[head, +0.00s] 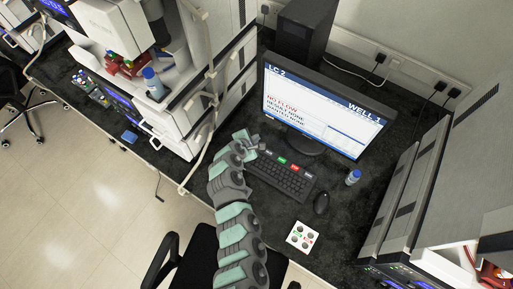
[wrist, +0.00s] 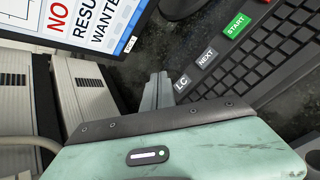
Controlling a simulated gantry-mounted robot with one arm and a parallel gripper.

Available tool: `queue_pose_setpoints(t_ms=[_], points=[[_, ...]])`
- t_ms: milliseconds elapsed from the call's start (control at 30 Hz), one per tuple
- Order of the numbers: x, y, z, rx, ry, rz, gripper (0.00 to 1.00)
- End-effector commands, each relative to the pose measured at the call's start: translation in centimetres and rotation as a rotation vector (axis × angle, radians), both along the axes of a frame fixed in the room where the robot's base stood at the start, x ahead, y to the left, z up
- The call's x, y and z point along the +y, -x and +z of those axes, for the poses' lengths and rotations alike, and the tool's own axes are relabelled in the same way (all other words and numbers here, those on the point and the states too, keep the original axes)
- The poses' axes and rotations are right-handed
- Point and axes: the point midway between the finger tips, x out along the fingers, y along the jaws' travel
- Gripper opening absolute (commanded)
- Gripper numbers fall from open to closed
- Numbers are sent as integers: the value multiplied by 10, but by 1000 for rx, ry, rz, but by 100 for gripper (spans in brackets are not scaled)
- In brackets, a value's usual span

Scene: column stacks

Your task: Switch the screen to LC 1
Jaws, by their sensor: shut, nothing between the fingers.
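The screen (head: 322,108) stands on the dark bench in the head view and reads LC 2 at its top left and WELL 1 at its top right. Below is red NO FLOW. Part of the screen also shows in the wrist view (wrist: 85,22). The LC key (wrist: 183,82) is the nearest labelled key to my gripper (wrist: 157,92), with NEXT (wrist: 206,57) and green START (wrist: 236,25) beyond it. My gripper is shut and empty, its tips just left of the LC key in the wrist view. I cannot tell whether they touch it.
The keyboard (head: 281,178) lies in front of the screen, with a mouse (head: 322,204) and a white button pad (head: 302,237) to its right. A small blue-capped bottle (head: 353,177) stands near the screen. Tall instrument stacks (head: 225,85) rise close on the left.

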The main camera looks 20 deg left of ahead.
Motion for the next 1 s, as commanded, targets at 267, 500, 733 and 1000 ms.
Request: queue_pose_setpoints(t_ms=[267, 500, 733, 1000], points=[[0, 0, -32, 1, 0, -1, 0], [0, 0, -32, 0, 0, 0, 0], [0, 0, -32, 0, 0, 0, 0], [0, 0, -32, 0, 0, 0, 0]])
